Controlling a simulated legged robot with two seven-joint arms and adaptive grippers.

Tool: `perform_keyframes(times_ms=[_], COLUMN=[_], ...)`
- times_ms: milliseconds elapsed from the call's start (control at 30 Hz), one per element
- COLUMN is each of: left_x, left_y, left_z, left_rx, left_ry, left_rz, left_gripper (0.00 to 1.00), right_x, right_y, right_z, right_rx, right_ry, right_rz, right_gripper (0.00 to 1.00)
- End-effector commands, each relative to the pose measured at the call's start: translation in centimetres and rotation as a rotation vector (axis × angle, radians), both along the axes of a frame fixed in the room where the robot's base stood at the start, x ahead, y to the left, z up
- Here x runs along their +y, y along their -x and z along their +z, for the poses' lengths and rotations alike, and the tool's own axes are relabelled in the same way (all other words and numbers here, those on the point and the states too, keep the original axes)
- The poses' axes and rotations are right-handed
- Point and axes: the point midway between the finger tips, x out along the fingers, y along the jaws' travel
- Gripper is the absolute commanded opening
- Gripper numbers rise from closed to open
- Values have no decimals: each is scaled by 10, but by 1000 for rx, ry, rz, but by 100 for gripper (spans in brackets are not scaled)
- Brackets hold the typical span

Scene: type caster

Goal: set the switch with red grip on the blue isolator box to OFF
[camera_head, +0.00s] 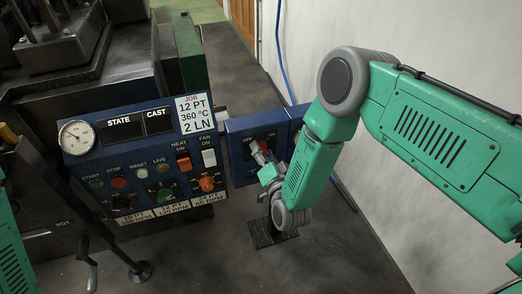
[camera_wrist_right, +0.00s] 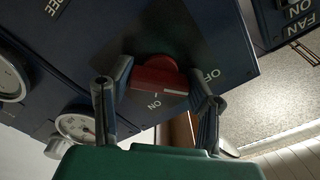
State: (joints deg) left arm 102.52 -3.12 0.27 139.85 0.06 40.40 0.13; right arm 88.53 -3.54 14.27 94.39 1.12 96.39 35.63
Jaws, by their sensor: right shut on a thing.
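The blue isolator box (camera_head: 235,135) is on the right of the control panel in the head view, partly hidden by my right arm. Its switch with the red grip (camera_head: 257,152) shows just beyond my right gripper (camera_head: 264,165). In the right wrist view the red grip (camera_wrist_right: 160,72) lies between the two fingers of my right gripper (camera_wrist_right: 160,82), which is shut on it. ON is printed below the grip and OFF to its right. A pale mark on the grip's lower right lies between the two words. My left gripper is out of view.
The blue control panel (camera_head: 103,160) with a gauge, buttons and FAN and HEAT switches stands close on the left. Dark machinery (camera_head: 60,55) is behind it. A pale wall (camera_head: 345,25) runs along the right. Grey floor (camera_head: 330,262) is open in front.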

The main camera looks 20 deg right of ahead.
Motion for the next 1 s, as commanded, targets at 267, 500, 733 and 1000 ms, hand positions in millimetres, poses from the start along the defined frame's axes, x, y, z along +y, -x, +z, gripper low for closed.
perform_keyframes(times_ms=[267, 500, 733, 1000], left_x=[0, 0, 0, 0], left_y=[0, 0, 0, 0], left_z=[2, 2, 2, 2], left_rx=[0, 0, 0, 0], left_ry=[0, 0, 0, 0], left_rz=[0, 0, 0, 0], left_gripper=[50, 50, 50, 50], right_x=[-3, -3, -3, -1], right_y=[4, 4, 4, 2], right_z=[-5, -5, -5, -3], right_rx=[11, 10, 9, 4], right_ry=[88, 104, 104, 102], right_rz=[-4, -4, -4, -2], right_gripper=[17, 18, 18, 67])
